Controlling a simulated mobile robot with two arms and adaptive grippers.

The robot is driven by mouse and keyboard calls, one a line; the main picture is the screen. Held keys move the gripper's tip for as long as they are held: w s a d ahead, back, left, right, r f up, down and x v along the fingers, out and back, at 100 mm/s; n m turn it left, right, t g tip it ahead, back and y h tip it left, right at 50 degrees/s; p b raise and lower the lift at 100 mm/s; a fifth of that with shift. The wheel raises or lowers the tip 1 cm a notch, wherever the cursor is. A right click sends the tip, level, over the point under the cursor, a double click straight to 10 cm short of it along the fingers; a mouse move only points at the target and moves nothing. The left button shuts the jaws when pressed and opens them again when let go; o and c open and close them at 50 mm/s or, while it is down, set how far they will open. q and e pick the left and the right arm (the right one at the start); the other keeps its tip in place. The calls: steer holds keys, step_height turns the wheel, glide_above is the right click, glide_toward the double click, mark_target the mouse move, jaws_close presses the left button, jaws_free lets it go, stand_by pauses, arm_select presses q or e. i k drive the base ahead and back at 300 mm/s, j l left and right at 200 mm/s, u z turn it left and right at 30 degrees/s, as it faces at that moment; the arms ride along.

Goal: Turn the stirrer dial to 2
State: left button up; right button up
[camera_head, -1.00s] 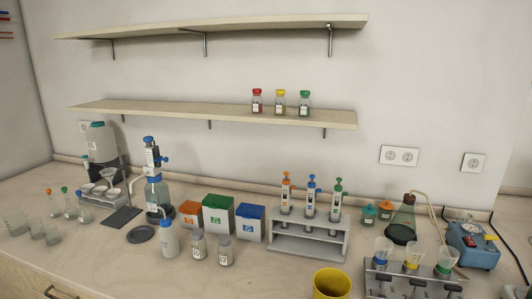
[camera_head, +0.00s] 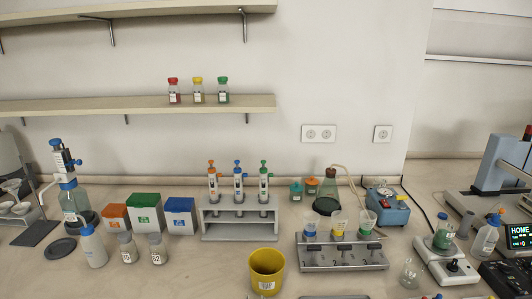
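A white stirrer (camera_head: 432,262) stands on the bench at the right. A small black dial (camera_head: 453,266) is on its front part; its setting is too small to read. Neither of my grippers is in view.
A small glass flask (camera_head: 411,270) stands just left of the stirrer. A wash bottle (camera_head: 486,236) and a device with a lit screen (camera_head: 519,236) are to its right. A funnel rack (camera_head: 342,255) and yellow bin (camera_head: 267,272) are further left. A blue pump (camera_head: 386,208) is behind.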

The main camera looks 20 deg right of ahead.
mark_target(452, 267)
steer(key=z, duration=1.8)
